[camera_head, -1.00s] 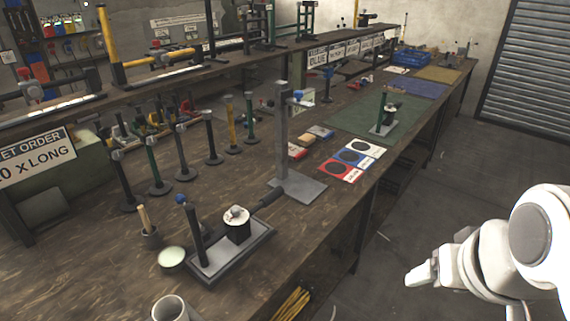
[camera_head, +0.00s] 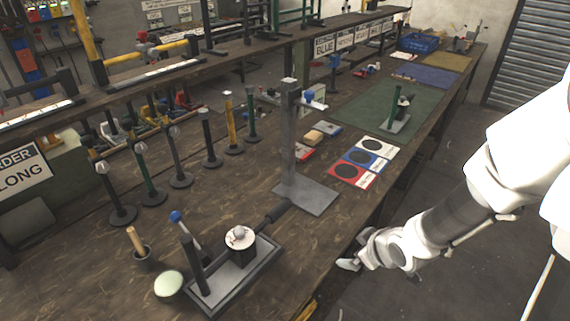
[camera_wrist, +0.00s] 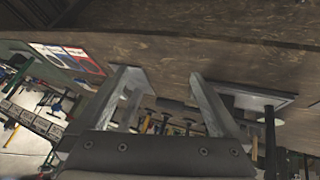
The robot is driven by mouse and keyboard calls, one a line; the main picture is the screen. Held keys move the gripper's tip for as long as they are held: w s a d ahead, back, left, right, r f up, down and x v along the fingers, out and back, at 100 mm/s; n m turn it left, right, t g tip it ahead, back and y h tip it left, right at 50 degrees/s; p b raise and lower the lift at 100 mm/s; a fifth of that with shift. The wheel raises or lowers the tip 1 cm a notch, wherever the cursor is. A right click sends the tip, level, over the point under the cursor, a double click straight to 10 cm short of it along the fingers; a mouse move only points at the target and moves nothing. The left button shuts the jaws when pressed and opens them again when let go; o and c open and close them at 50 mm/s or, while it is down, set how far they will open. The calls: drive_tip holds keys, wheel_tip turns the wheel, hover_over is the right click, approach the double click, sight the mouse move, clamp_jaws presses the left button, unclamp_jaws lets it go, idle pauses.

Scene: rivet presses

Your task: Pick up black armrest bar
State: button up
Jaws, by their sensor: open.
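Several slim upright bars on round bases stand in a row on the bench. The dark ones include one at the near left end (camera_head: 108,192) and one further along (camera_head: 209,140). Another short black bar (camera_head: 193,265) stands upright on the metal tray of a hand press. I cannot tell which is the armrest bar. My gripper (camera_head: 348,264) is at the bench's front edge, right of the press and apart from all the bars. In the wrist view my gripper (camera_wrist: 160,75) has its two fingers spread with nothing between them; the row of bars shows beyond, small.
The hand press (camera_head: 240,262) has a black lever towards the tall grey stand (camera_head: 289,150). Coloured cards (camera_head: 362,158) and a green mat (camera_head: 350,118) lie further back.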

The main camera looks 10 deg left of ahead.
drive_tip(key=s+a+f+n+y, duration=0.25)
drive_tip(key=a+f+y, duration=0.2)
drive_tip(key=a, duration=0.35)
drive_tip(key=y+b, duration=0.5)
drive_tip(key=b, duration=0.4)
approach(249, 252)
drive_tip(key=shift+a+f, duration=0.15)
drive_tip(key=shift+f, duration=0.05)
drive_tip(key=shift+h, duration=0.25)
drive_tip(key=x, duration=0.4)
drive_tip(key=b+x, duration=0.1)
drive_tip(key=x, duration=0.3)
drive_tip(key=b+x, duration=0.1)
drive_tip(key=x, duration=0.3)
drive_tip(key=shift+w+a+r, duration=0.1)
drive_tip(key=shift+a+r, duration=0.15)
drive_tip(key=shift+a, duration=0.1)
clamp_jaws()
